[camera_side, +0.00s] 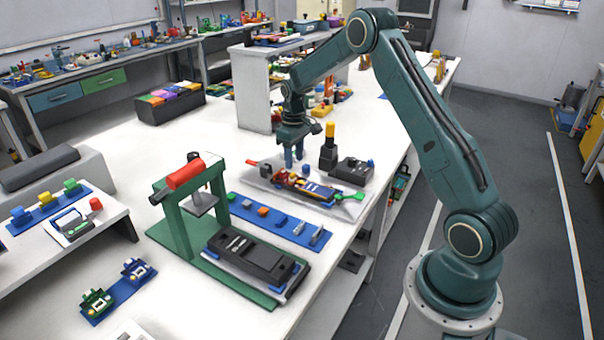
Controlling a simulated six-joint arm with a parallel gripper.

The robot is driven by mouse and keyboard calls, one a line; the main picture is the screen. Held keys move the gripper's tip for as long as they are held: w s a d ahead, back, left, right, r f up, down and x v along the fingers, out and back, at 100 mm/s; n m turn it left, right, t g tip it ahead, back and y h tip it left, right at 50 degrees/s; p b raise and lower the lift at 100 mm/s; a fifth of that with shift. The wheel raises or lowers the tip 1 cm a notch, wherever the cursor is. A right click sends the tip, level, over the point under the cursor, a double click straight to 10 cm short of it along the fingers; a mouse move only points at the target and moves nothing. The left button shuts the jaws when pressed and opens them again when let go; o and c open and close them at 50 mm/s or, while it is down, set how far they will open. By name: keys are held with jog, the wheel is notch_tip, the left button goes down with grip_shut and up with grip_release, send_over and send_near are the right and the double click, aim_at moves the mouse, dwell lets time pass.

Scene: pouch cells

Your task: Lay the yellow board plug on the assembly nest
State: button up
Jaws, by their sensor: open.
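My gripper (293,160) points down with its fingers apart, over the far left part of a pale tray (258,180). A yellow block (45,198) sits between a blue and a green one on a blue rail at the far left. I cannot tell which yellow piece is the board plug. A black fixture (245,256) on a green base may be the assembly nest; this is unclear.
A green press (176,225) with a red handle stands left of the black fixture. A blue strip (255,222) with small parts lies between fixture and tray. A black stand with a yellow top (329,148) rises right of my gripper. The white table (120,165) is clear at left centre.

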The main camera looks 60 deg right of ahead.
aim_at(294, 174)
jog(key=shift+f, duration=2.55)
grip_shut()
jog(key=shift+r, duration=0.15)
jog(key=shift+r, duration=2.85)
jog(key=shift+d, duration=0.15)
jog(key=shift+w+d, duration=0.1)
jog(key=shift+d, duration=3.95)
